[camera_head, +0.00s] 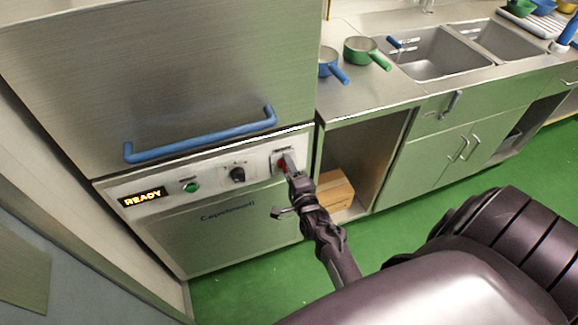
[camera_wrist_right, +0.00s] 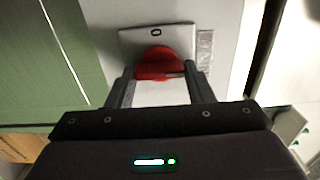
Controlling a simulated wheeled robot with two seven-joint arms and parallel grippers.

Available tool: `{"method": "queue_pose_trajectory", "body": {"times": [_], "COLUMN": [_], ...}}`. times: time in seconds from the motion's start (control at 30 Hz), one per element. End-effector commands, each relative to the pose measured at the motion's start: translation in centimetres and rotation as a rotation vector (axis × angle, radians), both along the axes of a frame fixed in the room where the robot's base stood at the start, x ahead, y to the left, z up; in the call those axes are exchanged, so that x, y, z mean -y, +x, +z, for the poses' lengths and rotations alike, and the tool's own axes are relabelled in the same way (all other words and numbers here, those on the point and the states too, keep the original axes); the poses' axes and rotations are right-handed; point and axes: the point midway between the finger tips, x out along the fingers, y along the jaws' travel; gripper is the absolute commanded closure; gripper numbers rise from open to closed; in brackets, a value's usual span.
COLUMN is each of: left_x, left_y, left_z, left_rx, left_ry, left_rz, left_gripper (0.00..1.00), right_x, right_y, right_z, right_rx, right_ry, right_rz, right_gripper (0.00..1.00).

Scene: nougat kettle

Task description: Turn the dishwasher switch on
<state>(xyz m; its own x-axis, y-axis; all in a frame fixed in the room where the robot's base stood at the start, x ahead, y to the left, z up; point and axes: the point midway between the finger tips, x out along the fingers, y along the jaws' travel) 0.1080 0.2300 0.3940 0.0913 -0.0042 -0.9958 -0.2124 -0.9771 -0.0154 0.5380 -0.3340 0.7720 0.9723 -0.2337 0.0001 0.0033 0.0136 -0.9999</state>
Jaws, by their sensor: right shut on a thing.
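The dishwasher (camera_head: 225,225) stands at the left in the head view, with a control strip below its blue handle. At the strip's right end is a red switch (camera_head: 282,163) on a light metal plate, mostly covered by my right gripper (camera_head: 287,166). In the right wrist view the red switch (camera_wrist_right: 158,60) sits between the two fingers of my right gripper (camera_wrist_right: 160,72), below a plate mark like a "0". The right gripper is shut on the switch. My left gripper is not in view.
The strip also has a lit READY display (camera_head: 143,198), a green button (camera_head: 191,186) and a black knob (camera_head: 237,174). A blue handle (camera_head: 200,138) juts out above. Right of the dishwasher, a cardboard box (camera_head: 335,188) sits in an open bay; green floor (camera_head: 250,292) lies in front.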

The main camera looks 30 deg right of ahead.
Motion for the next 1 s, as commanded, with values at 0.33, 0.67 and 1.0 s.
{"method": "queue_pose_trajectory", "body": {"times": [0.33, 0.67, 1.0], "left_x": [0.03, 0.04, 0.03], "left_y": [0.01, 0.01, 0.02], "left_z": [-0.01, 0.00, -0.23], "left_rx": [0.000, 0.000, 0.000], "left_ry": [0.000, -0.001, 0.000], "left_rz": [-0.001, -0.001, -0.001], "left_gripper": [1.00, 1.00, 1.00], "right_x": [-0.06, -0.03, -0.05], "right_y": [-0.04, 0.00, 0.00], "right_z": [-0.12, -0.04, -0.05], "right_rx": [-0.002, -0.001, -0.013], "right_ry": [0.005, 0.002, -0.053], "right_rz": [0.000, 0.000, 0.002], "right_gripper": [0.46, 0.31, 0.31]}}
